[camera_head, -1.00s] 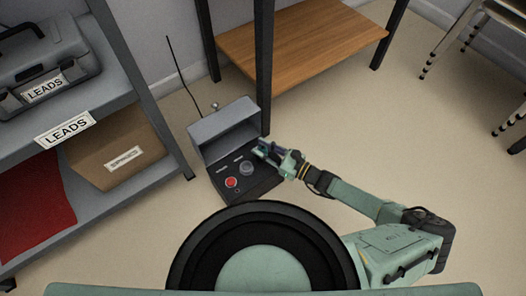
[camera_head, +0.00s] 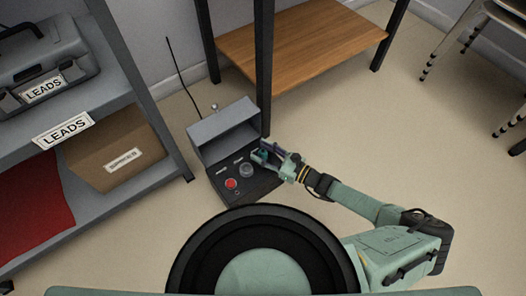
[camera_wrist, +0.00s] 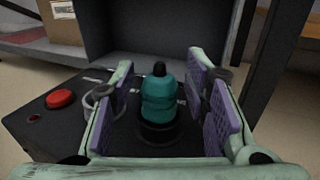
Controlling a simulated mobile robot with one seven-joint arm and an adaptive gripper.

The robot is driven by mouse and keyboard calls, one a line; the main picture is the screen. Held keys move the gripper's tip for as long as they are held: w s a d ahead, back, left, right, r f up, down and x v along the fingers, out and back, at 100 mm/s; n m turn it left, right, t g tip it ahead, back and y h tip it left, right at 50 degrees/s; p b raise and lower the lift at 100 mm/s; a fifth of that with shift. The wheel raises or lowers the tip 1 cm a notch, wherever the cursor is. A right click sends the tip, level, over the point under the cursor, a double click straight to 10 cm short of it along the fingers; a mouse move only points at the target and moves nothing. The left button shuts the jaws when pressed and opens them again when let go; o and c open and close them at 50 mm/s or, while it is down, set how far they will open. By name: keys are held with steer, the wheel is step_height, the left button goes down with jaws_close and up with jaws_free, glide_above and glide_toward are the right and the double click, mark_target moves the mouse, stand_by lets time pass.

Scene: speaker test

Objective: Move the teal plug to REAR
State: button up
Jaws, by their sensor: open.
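The teal plug (camera_wrist: 158,100) stands upright in a dark round socket (camera_wrist: 158,133) on the black panel of the tester, seen in the wrist view. It has a black tip on top. My gripper (camera_wrist: 168,105) is open, with one purple-padded finger on each side of the plug and gaps between pads and plug. In the head view my gripper (camera_head: 264,155) is over the right side of the panel, and the plug (camera_head: 262,156) is mostly hidden between its fingers. I cannot read a REAR label in either view.
The grey tester box (camera_head: 224,130) rises behind the panel. A red button (camera_head: 232,184) and a clear ringed part (camera_head: 246,170) are left of my gripper. A black table leg (camera_head: 265,70) stands close behind. A shelf with a LEADS case (camera_head: 45,65) is at left.

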steer(key=shift+r, duration=0.15)
steer(key=p+v, duration=0.2)
steer(key=v, duration=1)
steer(key=shift+r+p, duration=0.2)
steer(key=shift+p, duration=0.15)
steer(key=shift+r, duration=0.1)
